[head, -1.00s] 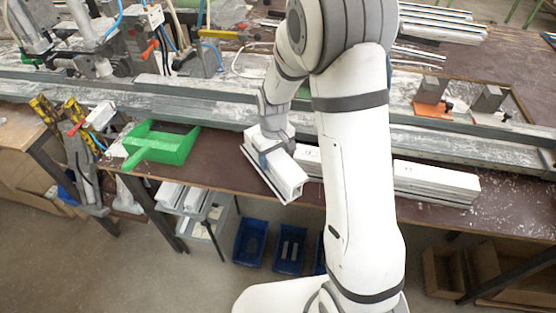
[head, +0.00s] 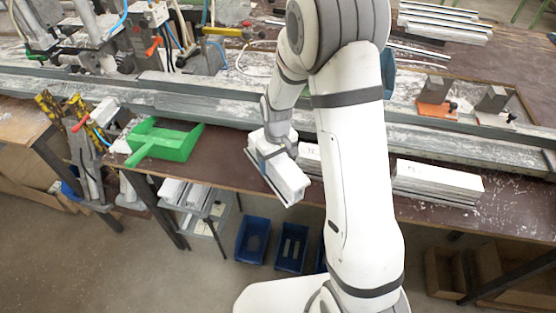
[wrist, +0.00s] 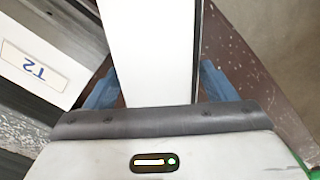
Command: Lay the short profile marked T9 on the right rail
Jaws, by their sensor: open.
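My gripper (head: 277,150) is over a white profile (head: 290,182) at the bench's front edge, left of my arm. In the wrist view my gripper (wrist: 160,88) is open, with one blue finger on each side of a white profile (wrist: 152,45). A small gap shows beside the right finger; I cannot tell whether either touches. No marking shows on this profile. Another profile (wrist: 45,55) to its left bears the label T2. No T9 label is readable. A long grey metal rail (head: 470,150) runs along the bench.
More white profiles (head: 437,182) lie right of my arm, and some are partly hidden behind it. A green dustpan (head: 170,142) lies to the left. Two dark blocks stand at the right, one on an orange base (head: 436,110). Blue bins (head: 253,240) are below.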

